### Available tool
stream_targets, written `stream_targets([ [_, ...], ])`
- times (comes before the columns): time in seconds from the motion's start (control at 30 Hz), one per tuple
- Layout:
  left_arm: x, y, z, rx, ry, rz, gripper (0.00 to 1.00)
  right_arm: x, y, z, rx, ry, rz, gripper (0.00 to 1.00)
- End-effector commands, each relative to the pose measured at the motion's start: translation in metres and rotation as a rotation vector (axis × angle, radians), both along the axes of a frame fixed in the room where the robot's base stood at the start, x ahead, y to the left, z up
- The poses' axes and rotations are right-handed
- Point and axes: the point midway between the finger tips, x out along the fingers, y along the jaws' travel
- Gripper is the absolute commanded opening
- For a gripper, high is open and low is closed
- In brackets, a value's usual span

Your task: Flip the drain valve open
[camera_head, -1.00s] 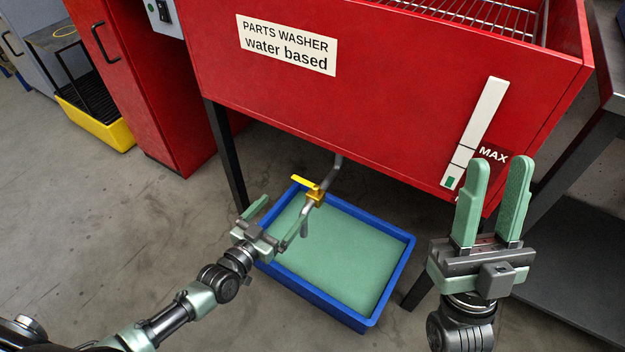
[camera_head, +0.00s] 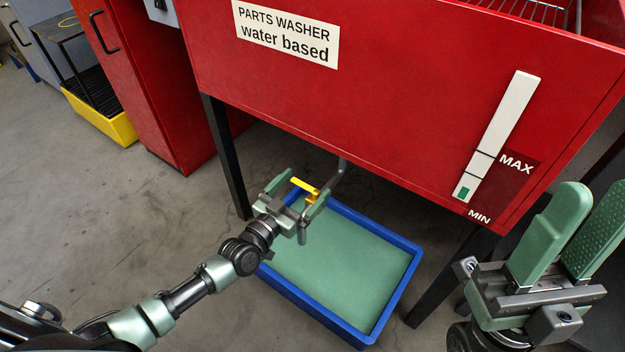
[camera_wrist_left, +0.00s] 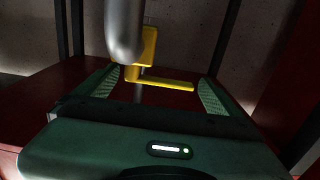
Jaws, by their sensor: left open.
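The drain valve has a yellow lever (camera_head: 302,185) and a yellow body on a grey drain pipe (camera_head: 341,172) under the red parts washer (camera_head: 400,110). My left gripper (camera_head: 299,190) is open at the valve. The lever lies between its fingers in the head view. In the left wrist view the lever (camera_wrist_left: 165,84) points sideways from the valve body (camera_wrist_left: 148,46), between the two spread fingers (camera_wrist_left: 160,92). I cannot tell whether a finger touches it. My right gripper (camera_head: 590,215) is open and empty at the right, in front of the washer.
A blue tray (camera_head: 397,290) with a green inside stands on the floor below the valve. Black washer legs (camera_head: 226,155) stand on both sides. A level gauge (camera_head: 497,135) is on the washer's front. A yellow tray (camera_head: 118,130) sits at the far left. The left floor is clear.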

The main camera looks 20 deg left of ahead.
Motion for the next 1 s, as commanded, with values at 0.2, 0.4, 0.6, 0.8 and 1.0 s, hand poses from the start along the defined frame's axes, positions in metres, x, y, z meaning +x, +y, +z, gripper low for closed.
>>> stream_targets([
  [0.2,0.028,-0.01,-0.002,0.0,0.0,0.0,0.97,0.001,0.0,-0.007,-0.002,-0.014,-0.001,0.36],
  [0.4,0.036,-0.013,0.0,0.0,0.001,0.0,0.97,0.002,0.001,-0.006,-0.004,-0.018,0.0,0.36],
  [0.6,0.036,-0.013,0.0,0.0,0.001,0.0,0.94,0.002,0.001,-0.005,-0.003,-0.019,0.0,0.36],
  [0.8,0.036,-0.013,0.0,0.001,0.001,0.0,0.39,0.002,0.001,-0.005,-0.003,-0.019,0.0,0.36],
  [1.0,0.036,-0.012,0.0,0.002,0.002,0.001,0.04,0.002,0.001,-0.005,-0.003,-0.02,0.0,0.36],
])
